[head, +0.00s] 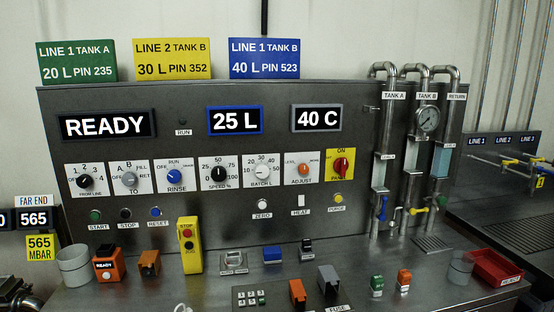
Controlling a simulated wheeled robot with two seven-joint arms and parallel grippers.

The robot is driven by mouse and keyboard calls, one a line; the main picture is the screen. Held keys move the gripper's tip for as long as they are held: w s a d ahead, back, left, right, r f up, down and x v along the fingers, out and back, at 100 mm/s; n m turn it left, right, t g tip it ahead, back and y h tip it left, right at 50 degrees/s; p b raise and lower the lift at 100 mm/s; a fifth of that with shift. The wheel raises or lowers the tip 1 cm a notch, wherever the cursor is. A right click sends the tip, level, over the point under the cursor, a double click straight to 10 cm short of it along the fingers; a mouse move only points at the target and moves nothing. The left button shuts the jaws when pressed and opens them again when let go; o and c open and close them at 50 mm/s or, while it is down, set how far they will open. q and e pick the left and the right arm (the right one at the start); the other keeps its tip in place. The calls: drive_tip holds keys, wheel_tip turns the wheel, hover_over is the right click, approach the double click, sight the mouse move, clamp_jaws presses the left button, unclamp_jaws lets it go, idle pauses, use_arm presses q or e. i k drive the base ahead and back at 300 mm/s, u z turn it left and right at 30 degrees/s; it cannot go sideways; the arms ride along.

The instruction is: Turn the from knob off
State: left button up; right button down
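The from knob (84,181) is a small black knob on a white plate labelled FROM LINE, at the left end of the knob row on the grey metal panel. Numbers 1 to 4 and an OFF mark stand around it. The exact direction of its pointer is too small to tell. Nothing touches the knob. Neither of my grippers shows in the head view.
To its right are the grey TO knob (128,179), the blue RINSE knob (174,176) and several more. Below are push buttons. A grey cup (73,266), an orange box (107,264) and a yellow pendant (189,246) stand on the ledge.

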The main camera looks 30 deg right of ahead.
sight(84, 181)
drive_tip(key=u, duration=0.5)
drive_tip(key=k, duration=1.2)
drive_tip(key=u, duration=1.25)
drive_tip(key=i, duration=1.85)
drive_tip(key=z, duration=0.4)
drive_tip(key=i, duration=1.25)
drive_tip(key=z, duration=1.15)
